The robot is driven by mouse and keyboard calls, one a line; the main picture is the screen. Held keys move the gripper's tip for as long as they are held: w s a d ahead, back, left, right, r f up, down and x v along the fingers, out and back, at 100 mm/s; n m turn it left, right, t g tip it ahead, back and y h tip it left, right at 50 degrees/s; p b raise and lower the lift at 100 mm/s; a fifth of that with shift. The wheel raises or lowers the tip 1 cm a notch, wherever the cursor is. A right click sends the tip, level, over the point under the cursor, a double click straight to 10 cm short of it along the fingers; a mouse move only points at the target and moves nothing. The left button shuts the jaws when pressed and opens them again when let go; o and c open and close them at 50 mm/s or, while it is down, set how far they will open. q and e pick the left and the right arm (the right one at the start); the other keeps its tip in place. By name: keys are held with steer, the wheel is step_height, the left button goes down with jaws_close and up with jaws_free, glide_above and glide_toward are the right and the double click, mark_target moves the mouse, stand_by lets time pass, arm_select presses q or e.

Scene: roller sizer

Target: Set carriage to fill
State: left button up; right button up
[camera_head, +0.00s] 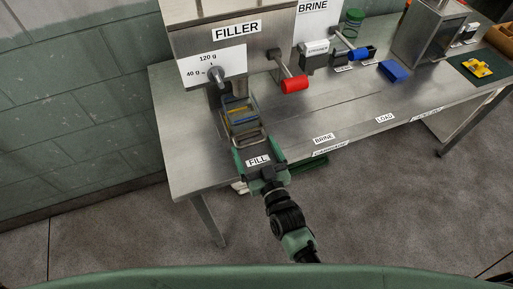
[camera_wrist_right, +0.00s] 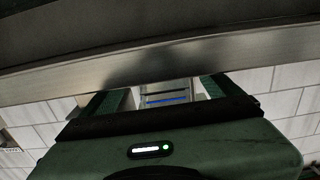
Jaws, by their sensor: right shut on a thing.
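The carriage (camera_head: 243,119), a small metal frame with yellow and blue strips inside, sits on the steel bench at the FILL label (camera_head: 258,161), below the filler nozzle area. My right gripper (camera_head: 252,146) reaches in from the front edge and is shut on the carriage's near end. In the right wrist view the carriage's front (camera_wrist_right: 166,94) shows between the two green fingers; the exact contact is partly hidden. My left gripper is not in view.
The FILLER panel (camera_head: 236,30) has a portion dial (camera_head: 217,73) and a red-handled lever (camera_head: 294,85). To the right are a blue-handled lever (camera_head: 358,55), a blue block (camera_head: 394,71) and a yellow item (camera_head: 478,69) on a dark mat.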

steer(key=o, duration=1.8)
steer(key=shift+s+a, duration=0.1)
steer(key=shift+a, duration=0.15)
steer(key=shift+c, duration=0.2)
steer(key=shift+s+d+f, duration=0.15)
steer(key=shift+s, duration=0.35)
steer(key=b+v, duration=0.1)
steer(key=v, duration=0.5)
steer(key=shift+s+d+b, duration=0.2)
steer(key=shift+s+b, duration=0.1)
steer(key=shift+s, duration=0.05)
